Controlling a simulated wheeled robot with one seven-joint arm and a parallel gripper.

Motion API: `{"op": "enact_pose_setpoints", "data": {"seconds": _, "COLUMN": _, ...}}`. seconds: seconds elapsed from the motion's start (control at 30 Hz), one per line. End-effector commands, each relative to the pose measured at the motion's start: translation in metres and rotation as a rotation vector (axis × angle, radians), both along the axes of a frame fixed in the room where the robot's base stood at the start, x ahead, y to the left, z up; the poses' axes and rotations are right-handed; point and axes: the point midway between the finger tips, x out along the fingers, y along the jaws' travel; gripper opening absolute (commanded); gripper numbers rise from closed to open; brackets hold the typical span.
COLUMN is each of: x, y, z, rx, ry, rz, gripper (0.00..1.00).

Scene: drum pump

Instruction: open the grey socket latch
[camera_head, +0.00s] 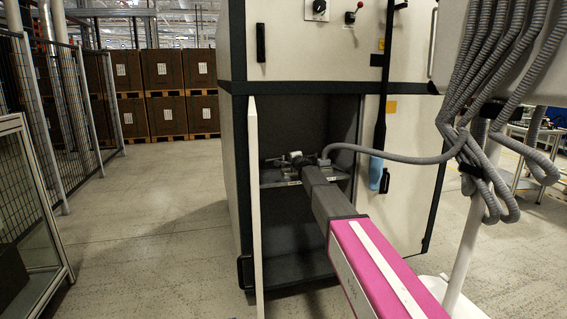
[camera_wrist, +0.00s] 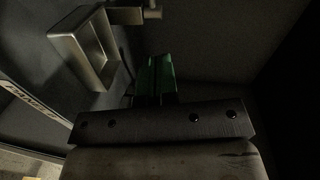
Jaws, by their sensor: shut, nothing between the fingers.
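In the wrist view, a grey metal square loop (camera_wrist: 88,50), which looks like the socket latch, stands at the upper left on a dark surface. The arm hides part of the fittings and most of the gripper.
The open cabinet door (camera_head: 255,200) stands edge-on left of my arm. A grey hose (camera_head: 400,158) runs from the fittings to a bundle at right. A labelled strip (camera_wrist: 30,100) lies left in the wrist view. Free floor (camera_head: 150,210) is at left.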

Motion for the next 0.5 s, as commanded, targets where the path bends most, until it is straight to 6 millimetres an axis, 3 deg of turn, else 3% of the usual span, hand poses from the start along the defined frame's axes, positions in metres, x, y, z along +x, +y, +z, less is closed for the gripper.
{"op": "enact_pose_setpoints", "data": {"seconds": 0.03, "x": -0.013, "y": 0.006, "z": 0.002, "rx": -0.001, "ry": -0.002, "rz": 0.000, "gripper": 0.00}}
{"op": "enact_pose_setpoints", "data": {"seconds": 0.2, "x": -0.038, "y": 0.024, "z": 0.006, "rx": -0.001, "ry": 0.000, "rz": 0.000, "gripper": 0.00}}
{"op": "enact_pose_setpoints", "data": {"seconds": 0.5, "x": -0.056, "y": 0.039, "z": 0.010, "rx": 0.001, "ry": -0.001, "rz": -0.003, "gripper": 0.00}}
